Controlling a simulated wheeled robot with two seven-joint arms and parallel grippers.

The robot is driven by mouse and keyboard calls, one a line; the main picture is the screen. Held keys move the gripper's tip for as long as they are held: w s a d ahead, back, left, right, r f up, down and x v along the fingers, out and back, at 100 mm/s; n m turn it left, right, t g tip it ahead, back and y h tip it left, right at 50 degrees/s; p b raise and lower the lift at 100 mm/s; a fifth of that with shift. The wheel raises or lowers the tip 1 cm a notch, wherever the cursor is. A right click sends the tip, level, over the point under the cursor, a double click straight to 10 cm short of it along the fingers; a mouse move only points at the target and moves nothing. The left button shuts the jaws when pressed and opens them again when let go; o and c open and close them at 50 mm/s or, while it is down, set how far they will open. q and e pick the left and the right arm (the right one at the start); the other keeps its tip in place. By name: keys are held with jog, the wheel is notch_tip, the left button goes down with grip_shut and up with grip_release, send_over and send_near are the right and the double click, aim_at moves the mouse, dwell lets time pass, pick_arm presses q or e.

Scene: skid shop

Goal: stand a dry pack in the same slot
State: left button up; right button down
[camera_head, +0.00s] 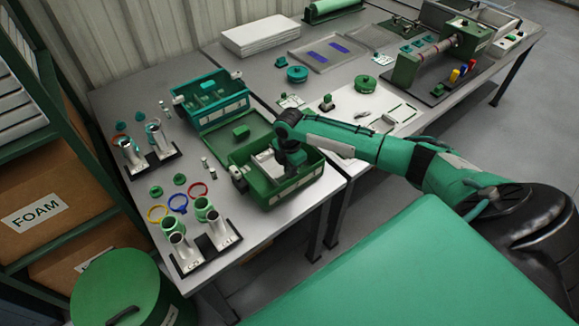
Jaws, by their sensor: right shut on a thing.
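My right gripper (290,163) reaches down into the open green case (295,189) on the near table. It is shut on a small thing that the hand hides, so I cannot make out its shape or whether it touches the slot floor. A pale insert (266,164) shows in the case, just left of the gripper. The slots under the hand are hidden. I cannot pick out a dry pack for sure. My left gripper is not in view.
A teal case (222,112) stands open behind the green one. Metal cylinders on a black stand (187,264) are at the front left, with coloured rings (178,204) behind them. A white board (399,114) lies on the far table. A gap separates the tables.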

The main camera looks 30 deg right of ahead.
jog(key=shift+p, duration=0.75)
dwell(0.9)
jog(key=shift+f, duration=0.25)
dwell(0.5)
jog(key=shift+f, duration=0.25)
jog(key=shift+f, duration=0.2)
dwell(0.3)
jog(key=shift+f, duration=0.3)
jog(key=shift+f, duration=0.15)
dwell(0.3)
jog(key=shift+f, duration=0.3)
jog(key=shift+f, duration=0.15)
dwell(0.3)
jog(key=shift+f+b, duration=0.35)
